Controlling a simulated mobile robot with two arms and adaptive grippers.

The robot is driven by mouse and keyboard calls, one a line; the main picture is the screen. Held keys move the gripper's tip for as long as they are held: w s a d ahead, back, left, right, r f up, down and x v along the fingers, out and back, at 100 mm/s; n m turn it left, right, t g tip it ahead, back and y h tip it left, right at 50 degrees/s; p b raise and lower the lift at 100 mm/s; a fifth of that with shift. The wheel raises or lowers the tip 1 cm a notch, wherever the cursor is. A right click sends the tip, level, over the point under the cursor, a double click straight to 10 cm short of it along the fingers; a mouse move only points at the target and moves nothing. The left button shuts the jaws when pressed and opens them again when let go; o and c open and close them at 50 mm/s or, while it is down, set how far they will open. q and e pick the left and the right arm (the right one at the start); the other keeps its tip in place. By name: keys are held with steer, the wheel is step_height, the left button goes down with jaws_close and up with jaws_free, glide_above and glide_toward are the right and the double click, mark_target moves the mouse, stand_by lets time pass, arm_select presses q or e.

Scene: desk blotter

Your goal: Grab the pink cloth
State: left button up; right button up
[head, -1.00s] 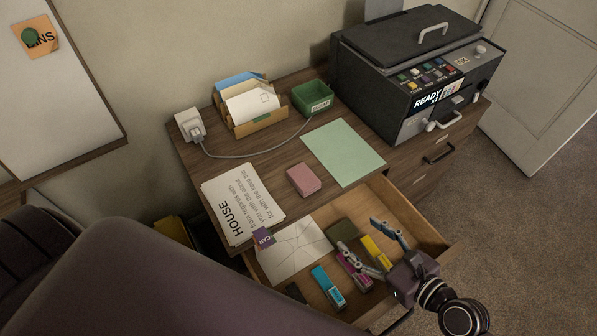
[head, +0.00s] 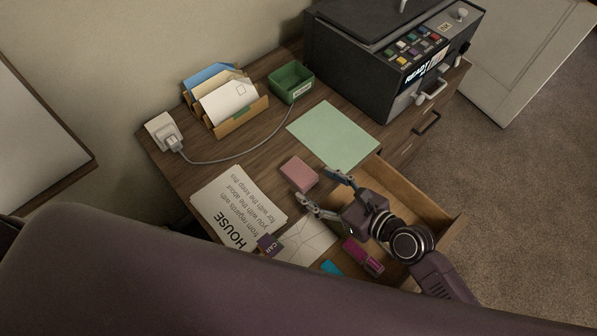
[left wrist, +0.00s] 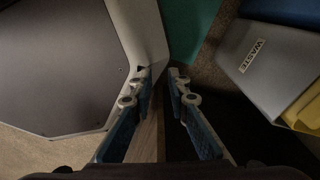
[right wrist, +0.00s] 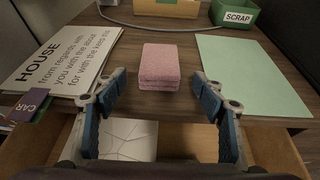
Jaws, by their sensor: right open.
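The pink cloth (head: 299,173) is a folded pad lying on the wooden desk top near its front edge, between the printed papers and the green sheet. In the right wrist view it shows straight ahead as a folded stack (right wrist: 159,66). My right gripper (head: 318,187) is open and empty, just in front of the cloth over the open drawer. Its two fingers (right wrist: 167,88) stand either side of the cloth's line in the right wrist view, short of it. My left gripper (left wrist: 160,78) shows only in the left wrist view, its fingers apart and empty, away from the desk top.
The HOUSE papers (head: 235,207) lie left of the cloth and the green sheet (head: 334,136) right. The open drawer (head: 412,195) holds several items. A green SCRAP bin (head: 291,83), letter holder (head: 226,104) and dark machine (head: 385,55) stand behind. A WASTE bin (left wrist: 262,70) is near my left gripper.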

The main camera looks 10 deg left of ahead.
mark_target(299, 174)
steer(key=x, duration=0.2)
steer(key=shift+w+a+f, duration=0.1)
steer(key=shift+w+a, duration=0.05)
steer(key=shift+a, duration=0.2)
steer(key=c, duration=1)
arm_select(q)
steer(key=shift+w+a+f, duration=0.1)
steer(key=shift+a, duration=0.65)
arm_select(e)
steer(key=shift+c, duration=0.2)
